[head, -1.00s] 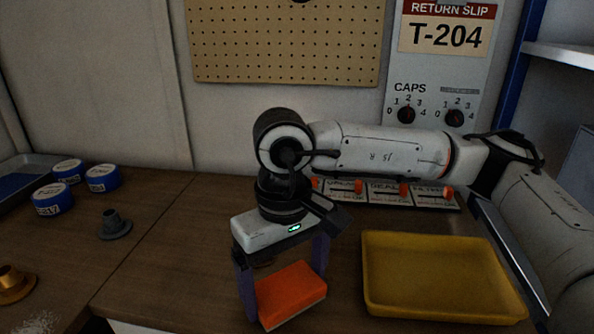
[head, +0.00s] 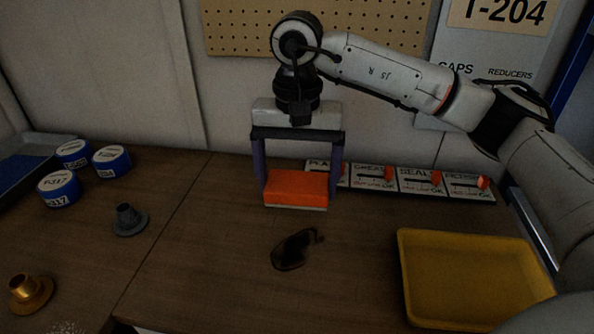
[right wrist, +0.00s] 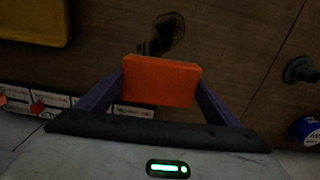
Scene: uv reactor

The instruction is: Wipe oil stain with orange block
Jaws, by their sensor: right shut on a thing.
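The orange block (head: 296,187) has a pale lower layer and sits between the fingers of my right gripper (head: 298,185), which is shut on it. It also shows in the right wrist view (right wrist: 160,81) between the two purple fingers. The oil stain (head: 296,249) is a dark, irregular patch on the wooden table, in front of the block in the head view. In the right wrist view the stain (right wrist: 165,35) lies just beyond the block, partly hidden by it. The block looks held above the table, apart from the stain. My left gripper is not in view.
A yellow tray (head: 415,280) stands at the right. A row of switch panels (head: 420,181) lies along the wall. Blue-and-white caps (head: 112,162), a grey flanged part (head: 130,220) and a gold flanged part (head: 30,291) are at the left. The table around the stain is clear.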

